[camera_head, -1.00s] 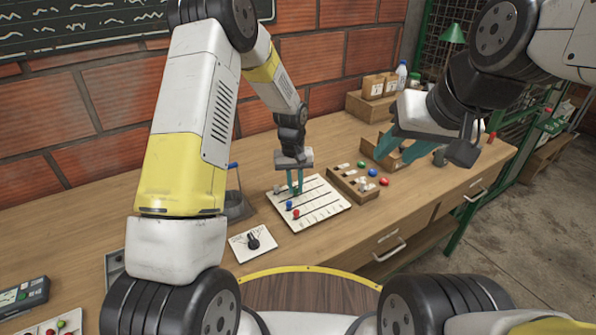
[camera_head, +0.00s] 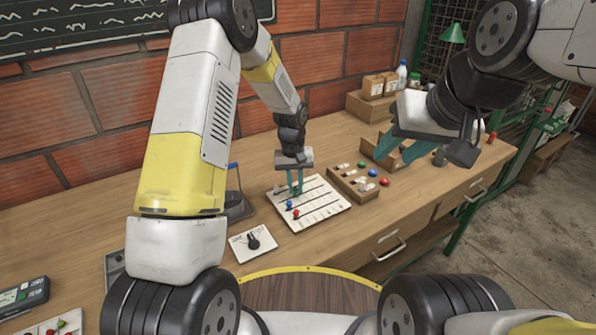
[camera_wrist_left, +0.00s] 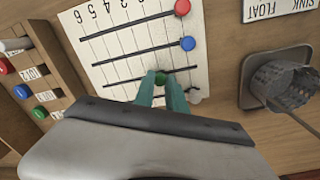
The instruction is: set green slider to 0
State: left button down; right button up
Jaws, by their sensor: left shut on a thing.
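The slider board (camera_head: 325,212) is a white panel with several dark slots, lying on the workbench. My left gripper (camera_head: 296,190) points down over it and is shut on the green slider knob (camera_wrist_left: 161,78). In the left wrist view its fingers (camera_wrist_left: 162,90) stand on both sides of this knob, left of the slot ends where the blue knob (camera_wrist_left: 188,43) and white knob (camera_wrist_left: 194,96) sit. The red knob (camera_wrist_left: 182,7) is at the top. Printed numbers rise toward the left. My right gripper (camera_head: 402,150) is open and empty, above the bench at the right.
A wooden tray of labelled compartments (camera_head: 352,184) is right of the board, with coloured buttons beside it. A rotary dial panel (camera_head: 252,242) lies in front left. A brick wall is behind.

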aim_at(282, 202)
pick_arm(q)
jog(key=shift+s+a, duration=0.45)
jog(key=shift+a, duration=0.3)
jog(key=shift+s+a, duration=0.5)
jog(key=shift+a, duration=0.2)
jog(key=shift+s+a, duration=0.45)
jog(key=shift+a, duration=0.3)
jog(key=c, duration=1.3)
grip_release()
jog(key=shift+c, duration=0.2)
notch_tip(282, 202, up, 8)
jog(key=shift+a, duration=0.15)
jog(key=shift+s+f, duration=0.1)
